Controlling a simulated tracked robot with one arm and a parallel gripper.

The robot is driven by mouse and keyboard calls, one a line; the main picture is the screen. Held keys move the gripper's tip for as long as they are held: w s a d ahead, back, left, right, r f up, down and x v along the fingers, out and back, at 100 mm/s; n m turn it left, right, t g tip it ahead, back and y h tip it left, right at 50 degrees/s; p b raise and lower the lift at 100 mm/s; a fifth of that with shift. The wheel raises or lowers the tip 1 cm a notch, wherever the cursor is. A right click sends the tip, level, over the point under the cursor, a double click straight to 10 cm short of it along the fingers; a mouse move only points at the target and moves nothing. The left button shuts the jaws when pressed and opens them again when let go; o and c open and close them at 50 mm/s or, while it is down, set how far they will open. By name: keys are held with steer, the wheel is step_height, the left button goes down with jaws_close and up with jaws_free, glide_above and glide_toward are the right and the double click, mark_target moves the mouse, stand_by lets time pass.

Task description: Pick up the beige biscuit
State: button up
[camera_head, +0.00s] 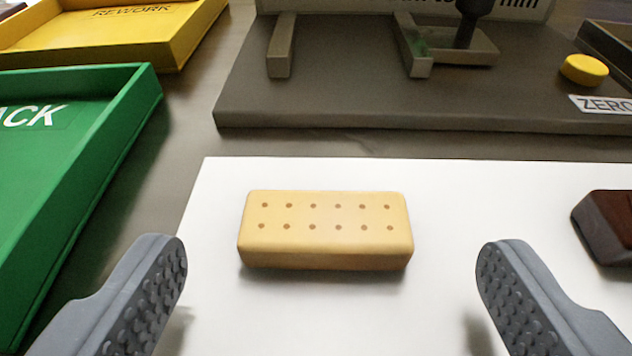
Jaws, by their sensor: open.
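The beige biscuit (325,229) is a rectangular block with two rows of small brown holes on top. It lies flat on a white sheet (440,182) in the middle of the view, its long side running left to right. My gripper (331,262) is open and empty. Its grey studded fingers show at the lower left and lower right, one to each side of the biscuit and nearer to the camera. Neither finger appears to touch the biscuit. Nothing hides the biscuit.
A dark brown block (608,226) lies on the sheet at the right edge. A green tray (130,120) and a yellow tray marked REWORK (175,45) stand at the left. Behind the sheet is a dark platform (330,100) with raised guides and a yellow button (584,69).

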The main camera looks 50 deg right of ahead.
mark_target(323, 231)
steer(key=x, duration=0.2)
steer(key=shift+w+d+f, duration=0.1)
steer(key=shift+w+f, duration=0.15)
steer(key=shift+w+d+b, duration=0.3)
steer(key=shift+d+b, duration=0.05)
steer(key=shift+c, duration=0.3)
steer(key=c, duration=0.8)
